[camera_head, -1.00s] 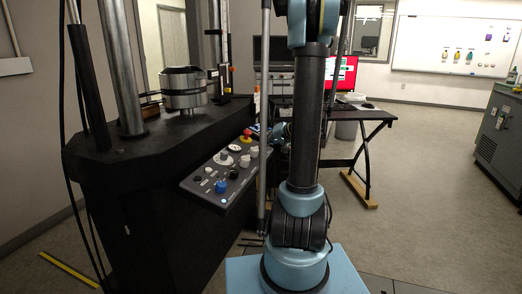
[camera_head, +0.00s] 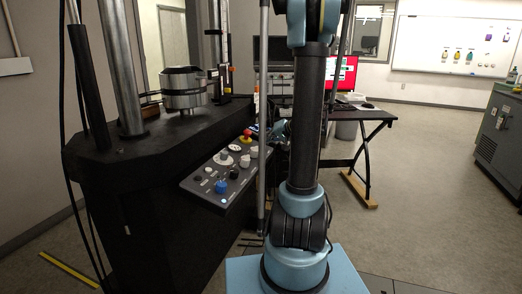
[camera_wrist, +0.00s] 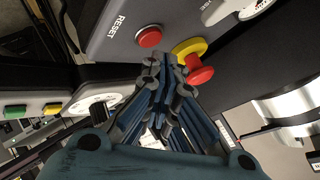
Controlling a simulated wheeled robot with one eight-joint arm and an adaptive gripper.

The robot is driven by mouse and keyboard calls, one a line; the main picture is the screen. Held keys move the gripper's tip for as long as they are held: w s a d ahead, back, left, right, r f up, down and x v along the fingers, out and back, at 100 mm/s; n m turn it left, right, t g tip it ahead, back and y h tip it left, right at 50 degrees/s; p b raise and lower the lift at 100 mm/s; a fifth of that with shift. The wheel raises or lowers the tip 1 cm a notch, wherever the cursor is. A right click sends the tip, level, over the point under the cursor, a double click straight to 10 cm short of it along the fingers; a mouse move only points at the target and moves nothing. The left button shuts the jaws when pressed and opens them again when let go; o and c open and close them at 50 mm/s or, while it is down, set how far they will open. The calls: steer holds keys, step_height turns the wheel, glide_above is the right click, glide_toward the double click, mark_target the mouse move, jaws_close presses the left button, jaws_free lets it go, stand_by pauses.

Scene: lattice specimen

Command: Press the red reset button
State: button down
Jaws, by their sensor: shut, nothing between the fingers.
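The red reset button (camera_wrist: 149,36) sits on the dark control panel (camera_wrist: 118,42) in the wrist view, beside the white word RESET. My gripper (camera_wrist: 153,60) is shut and empty, its fingertips just below the button in the picture. I cannot tell whether they touch it. A red mushroom button on a yellow collar (camera_wrist: 199,69) sits close to the right of the fingertips. In the head view the control panel (camera_head: 207,189) slopes out from the black machine, and my gripper is mostly hidden behind my arm near its far end. The reset button cannot be made out there.
The black machine (camera_head: 125,170) with its steel column (camera_head: 121,70) stands left of the panel. A dark table (camera_head: 372,114) stands behind at the right. Open floor lies to the right.

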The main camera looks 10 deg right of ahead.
steer(key=shift+r, duration=0.1)
steer(key=shift+s+d+r, duration=0.1)
steer(key=shift+d+r, duration=0.1)
steer(key=shift+r, duration=0.6)
steer(key=shift+s+d+r, duration=0.1)
steer(key=shift+d+r, duration=0.05)
steer(key=shift+r, duration=0.6)
steer(key=shift+s+d+r, duration=0.1)
steer(key=shift+d+r, duration=0.1)
steer(key=shift+r, duration=0.6)
